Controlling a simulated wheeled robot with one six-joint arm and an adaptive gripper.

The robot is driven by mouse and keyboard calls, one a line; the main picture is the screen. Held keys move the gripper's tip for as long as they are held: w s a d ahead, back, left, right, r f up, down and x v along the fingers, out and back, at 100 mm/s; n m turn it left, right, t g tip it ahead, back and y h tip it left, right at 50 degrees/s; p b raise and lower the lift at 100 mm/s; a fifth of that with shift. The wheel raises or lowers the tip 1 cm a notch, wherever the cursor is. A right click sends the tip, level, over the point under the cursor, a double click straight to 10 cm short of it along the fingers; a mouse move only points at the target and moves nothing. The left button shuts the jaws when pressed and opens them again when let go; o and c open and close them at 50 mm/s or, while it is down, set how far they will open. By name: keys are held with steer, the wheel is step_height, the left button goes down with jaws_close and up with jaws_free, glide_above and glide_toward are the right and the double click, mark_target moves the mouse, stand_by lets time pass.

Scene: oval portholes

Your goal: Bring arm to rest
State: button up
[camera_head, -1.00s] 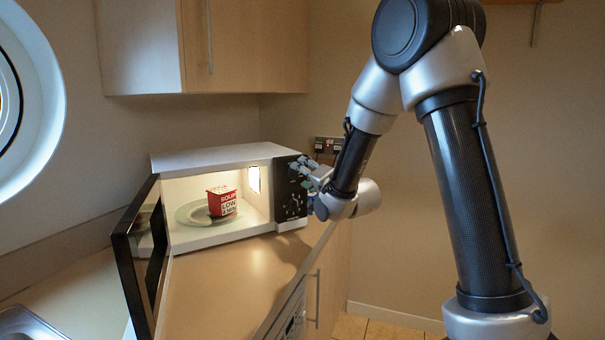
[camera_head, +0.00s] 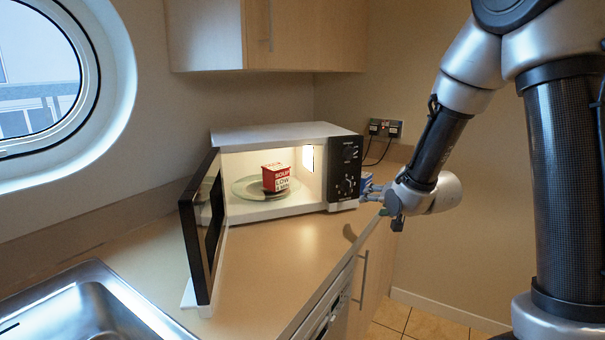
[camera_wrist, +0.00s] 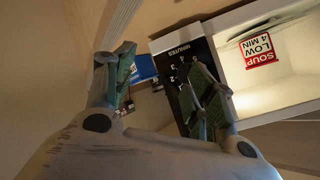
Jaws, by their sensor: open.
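My gripper (camera_head: 372,192) is open and empty at the right of the microwave, near the front right corner by its control panel. In the wrist view its two fingers (camera_wrist: 162,76) stand apart with nothing between them. The white microwave (camera_head: 265,136) stands on the counter with its dark door (camera_head: 207,225) swung wide open. Inside, a red and white soup box (camera_head: 276,179) sits upright on the glass turntable (camera_head: 242,188). The soup box also shows in the wrist view (camera_wrist: 258,50), upside down. My arm comes in from the right, clear of the open door.
The wooden counter (camera_head: 265,255) is bare in front of the microwave. A metal sink (camera_head: 90,310) is at lower left. A blue item (camera_head: 365,182) is partly hidden behind my gripper. Sockets with cables (camera_head: 385,128) and a wall cupboard (camera_head: 310,35) are behind.

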steer(key=s+d+n+g+h, duration=0.1)
steer(key=s+d+n+g, duration=0.2)
steer(key=s, duration=0.6)
steer(key=s+d+n+g+h, duration=0.2)
steer(key=s+d+g, duration=0.25)
steer(key=s, duration=0.55)
steer(key=s+d+r, duration=0.2)
steer(key=s+r, duration=0.8)
steer(key=s, duration=0.5)
steer(key=shift+r, duration=0.3)
steer(key=shift+o, duration=0.2)
steer(key=shift+s, duration=0.1)
